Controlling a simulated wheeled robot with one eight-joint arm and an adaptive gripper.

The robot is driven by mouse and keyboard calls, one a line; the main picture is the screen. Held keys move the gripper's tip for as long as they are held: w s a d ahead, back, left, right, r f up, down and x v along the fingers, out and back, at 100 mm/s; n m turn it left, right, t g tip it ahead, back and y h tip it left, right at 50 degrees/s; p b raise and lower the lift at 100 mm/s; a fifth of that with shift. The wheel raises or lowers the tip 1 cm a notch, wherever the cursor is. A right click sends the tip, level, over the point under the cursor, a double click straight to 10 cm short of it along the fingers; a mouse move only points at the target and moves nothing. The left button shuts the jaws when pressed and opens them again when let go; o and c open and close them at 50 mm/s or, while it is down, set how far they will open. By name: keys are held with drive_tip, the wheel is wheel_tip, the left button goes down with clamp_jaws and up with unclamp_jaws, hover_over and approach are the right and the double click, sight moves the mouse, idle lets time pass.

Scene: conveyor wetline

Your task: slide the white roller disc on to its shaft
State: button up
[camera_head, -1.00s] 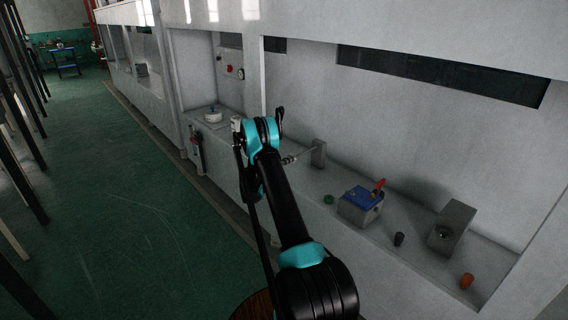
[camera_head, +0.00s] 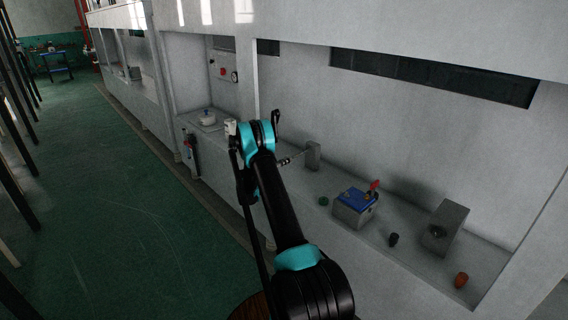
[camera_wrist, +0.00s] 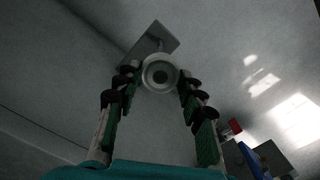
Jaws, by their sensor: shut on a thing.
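The white roller disc (camera_wrist: 160,73) is between my gripper's (camera_wrist: 158,78) green-padded fingers in the wrist view, with its round face and centre hole toward the camera. My gripper is shut on it. Just beyond the disc is a grey block (camera_wrist: 143,45) with a thin shaft (camera_wrist: 159,46) reaching toward it. I cannot tell whether the disc is around the shaft end or just in front of it.
A white round item (camera_head: 207,118) is in the left bay.

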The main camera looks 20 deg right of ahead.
sight(300, 154)
drive_tip(key=shift+x, duration=2)
drive_tip(key=shift+x, duration=3.8)
drive_tip(key=o, duration=1.1)
drive_tip(key=shift+a, duration=0.1)
drive_tip(key=v, duration=1.2)
